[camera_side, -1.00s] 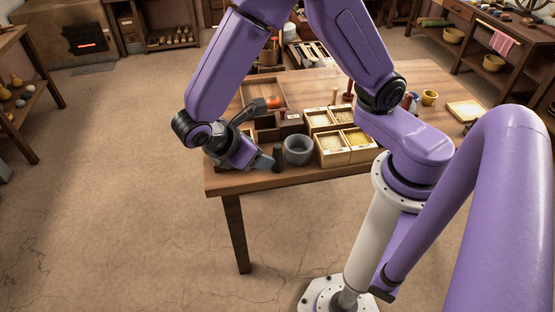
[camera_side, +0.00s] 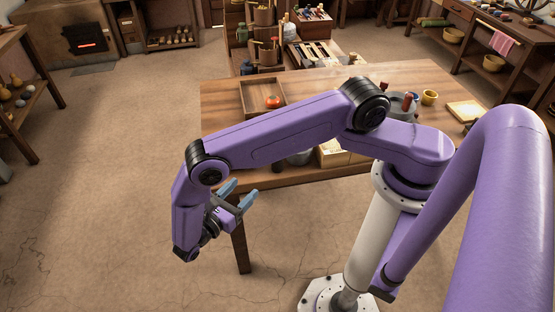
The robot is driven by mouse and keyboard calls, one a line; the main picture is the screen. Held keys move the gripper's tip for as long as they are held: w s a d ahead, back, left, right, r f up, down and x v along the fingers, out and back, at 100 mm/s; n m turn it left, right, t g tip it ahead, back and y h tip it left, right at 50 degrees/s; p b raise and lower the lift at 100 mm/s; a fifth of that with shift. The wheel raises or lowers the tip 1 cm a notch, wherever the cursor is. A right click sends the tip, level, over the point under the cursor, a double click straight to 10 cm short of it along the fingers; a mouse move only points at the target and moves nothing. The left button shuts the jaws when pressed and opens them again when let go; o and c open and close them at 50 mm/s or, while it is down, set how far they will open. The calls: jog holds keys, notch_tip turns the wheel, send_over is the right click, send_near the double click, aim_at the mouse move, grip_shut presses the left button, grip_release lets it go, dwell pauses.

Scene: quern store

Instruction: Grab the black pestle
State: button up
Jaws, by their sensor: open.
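The black pestle cannot be made out now; my arm lies across the part of the table where it stood. The grey stone mortar (camera_side: 299,158) shows only partly, below my arm near the table's front edge. My gripper (camera_side: 238,194) is open, with its blue-grey fingertips apart and nothing visible between them. It is in front of the table's front left corner, out over the floor and pointing right.
The wooden table (camera_side: 225,96) holds a tray (camera_side: 248,103) with a red tomato (camera_side: 273,101), a partly hidden sectioned box (camera_side: 338,157), a yellow cup (camera_side: 429,97) and a red-handled item (camera_side: 408,101). Open floor lies left of the table.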

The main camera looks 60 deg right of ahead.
jog(key=d, duration=1.2)
jog(key=shift+s+d+f, duration=0.1)
jog(key=shift+d+f, duration=0.05)
jog(key=shift+f, duration=0.15)
jog(key=shift+s+d+f, duration=0.15)
jog(key=shift+d, duration=2.55)
jog(key=c, duration=1)
